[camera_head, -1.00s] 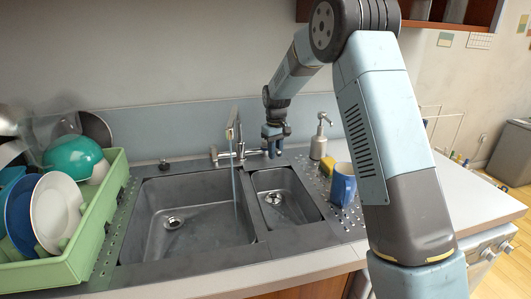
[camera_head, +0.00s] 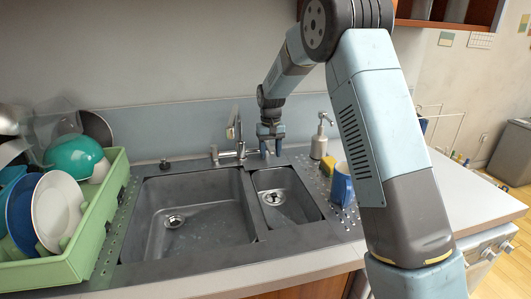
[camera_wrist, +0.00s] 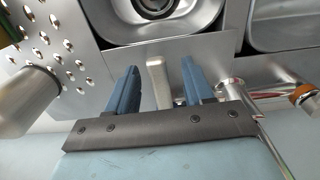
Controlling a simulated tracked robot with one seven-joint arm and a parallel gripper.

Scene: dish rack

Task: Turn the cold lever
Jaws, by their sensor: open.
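The tap (camera_head: 240,140) stands behind the sink, with one handle (camera_head: 214,153) on its left. My gripper (camera_head: 271,150) is at the tap's right end, above the back edge of the small basin. In the wrist view, the pale lever (camera_wrist: 158,80), apparently the cold one, lies between my two blue fingers (camera_wrist: 157,85). The fingers are open, with visible gaps on both sides of the lever. The tap's metal body (camera_wrist: 232,88) shows to the right there. No water stream shows below the spout.
The large basin (camera_head: 190,215) and small basin (camera_head: 285,190) are empty. A green dish rack (camera_head: 85,235) with plates and bowls is at the left.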

